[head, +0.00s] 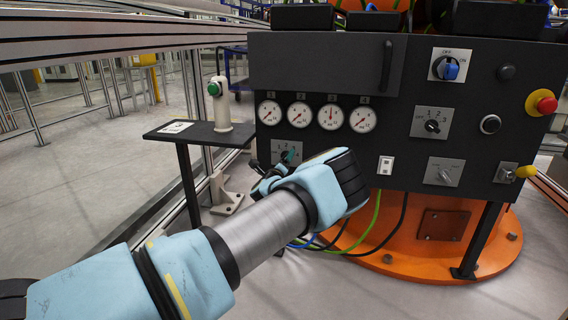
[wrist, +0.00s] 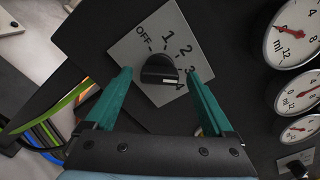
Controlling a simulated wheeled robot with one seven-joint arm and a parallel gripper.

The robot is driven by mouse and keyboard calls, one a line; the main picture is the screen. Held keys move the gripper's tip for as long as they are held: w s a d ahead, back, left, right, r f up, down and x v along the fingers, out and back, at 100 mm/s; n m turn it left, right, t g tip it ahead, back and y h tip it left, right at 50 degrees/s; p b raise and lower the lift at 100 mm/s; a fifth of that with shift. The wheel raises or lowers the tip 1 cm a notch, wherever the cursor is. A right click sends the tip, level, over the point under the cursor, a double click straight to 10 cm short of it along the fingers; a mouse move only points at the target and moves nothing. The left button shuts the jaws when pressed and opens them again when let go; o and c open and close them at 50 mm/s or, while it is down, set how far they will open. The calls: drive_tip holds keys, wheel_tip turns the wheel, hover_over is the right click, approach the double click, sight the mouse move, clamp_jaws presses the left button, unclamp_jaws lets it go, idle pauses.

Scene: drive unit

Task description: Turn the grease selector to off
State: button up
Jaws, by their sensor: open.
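A black selector knob (wrist: 159,70) sits on a light square plate (wrist: 152,95) marked OFF, 1, 2, 3 and 4. In the wrist view its pointer seems turned toward the 3 and 4 side, away from OFF; the exact number is hard to tell. No grease label is readable. My gripper (wrist: 158,75) is open, with one teal finger on each side of the knob and gaps visible between. In the head view the plate (head: 293,147) is at the panel's lower left, partly hidden by my gripper.
Gauges (head: 331,116) sit above this selector. Further right are another numbered selector (head: 432,124), a blue switch (head: 447,68), a lower selector (head: 444,172) and a red emergency button (head: 546,105). A side shelf (head: 190,132) carries a white post with a green button. Cables hang below.

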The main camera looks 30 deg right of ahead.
drive_tip(key=shift+w+d, duration=0.1)
drive_tip(key=shift+w, duration=0.05)
drive_tip(key=shift+c, duration=0.2)
drive_tip(key=c, duration=1.3)
